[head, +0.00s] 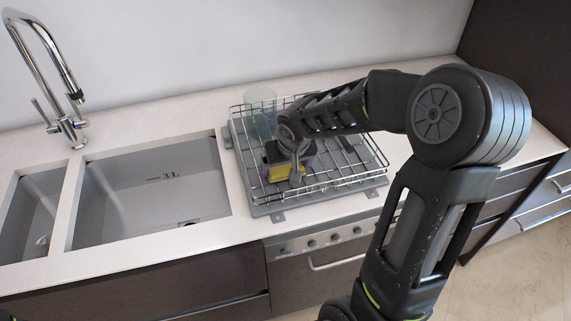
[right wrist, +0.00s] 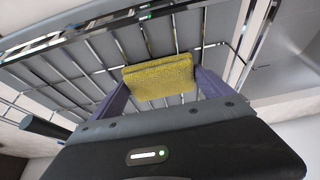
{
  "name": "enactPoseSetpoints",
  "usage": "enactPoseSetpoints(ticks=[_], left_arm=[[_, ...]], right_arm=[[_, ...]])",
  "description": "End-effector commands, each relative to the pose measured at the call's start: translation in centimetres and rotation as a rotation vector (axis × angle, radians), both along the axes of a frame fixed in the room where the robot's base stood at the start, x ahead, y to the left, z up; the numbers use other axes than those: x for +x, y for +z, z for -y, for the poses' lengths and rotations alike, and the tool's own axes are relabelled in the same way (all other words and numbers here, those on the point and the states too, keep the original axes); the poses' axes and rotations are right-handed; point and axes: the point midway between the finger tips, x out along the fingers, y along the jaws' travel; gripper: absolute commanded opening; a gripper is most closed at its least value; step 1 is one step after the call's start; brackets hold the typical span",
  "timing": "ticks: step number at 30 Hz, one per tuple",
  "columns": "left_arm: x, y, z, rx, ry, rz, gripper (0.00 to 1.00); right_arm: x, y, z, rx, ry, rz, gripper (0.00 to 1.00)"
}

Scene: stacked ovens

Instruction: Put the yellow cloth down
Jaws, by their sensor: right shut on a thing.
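The yellow cloth (right wrist: 160,77) is a small, thick folded piece between the two fingers of my right gripper (right wrist: 155,90) in the right wrist view. The gripper is shut on it. In the head view the cloth (head: 279,172) shows below my right gripper (head: 291,170), over the left part of the wire dish rack (head: 345,183). I cannot tell whether the cloth touches the rack's wires. My left gripper is not in view.
A clear glass (head: 261,112) stands in the rack's back left corner. A dark-handled item (head: 345,144) lies in the rack's right part. The sink (head: 150,190) and tap (head: 50,80) are at left. Bare counter (head: 420,80) lies behind and right of the rack.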

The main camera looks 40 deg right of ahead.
Motion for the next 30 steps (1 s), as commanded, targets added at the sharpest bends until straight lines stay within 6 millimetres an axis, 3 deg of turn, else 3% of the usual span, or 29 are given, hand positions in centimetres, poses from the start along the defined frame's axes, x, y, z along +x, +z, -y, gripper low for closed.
enactPoseSetpoints(ticks=[9, 10, 13, 25, 30], left_arm=[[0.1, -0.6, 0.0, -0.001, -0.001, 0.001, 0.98], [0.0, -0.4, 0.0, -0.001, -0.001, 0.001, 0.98], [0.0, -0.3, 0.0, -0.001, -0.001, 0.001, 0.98], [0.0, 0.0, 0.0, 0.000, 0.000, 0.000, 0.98], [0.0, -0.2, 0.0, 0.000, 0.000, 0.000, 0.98]], right_arm=[[0.0, -0.5, 0.0, 0.000, -0.001, 0.001, 0.58], [0.0, -0.3, 0.0, 0.000, -0.001, 0.001, 0.93], [0.0, -0.2, 0.0, 0.000, -0.001, 0.000, 1.00], [-0.1, 0.5, 0.0, 0.000, -0.001, 0.002, 1.00], [-1.0, 2.8, -0.3, -0.001, -0.002, 0.006, 1.00]])
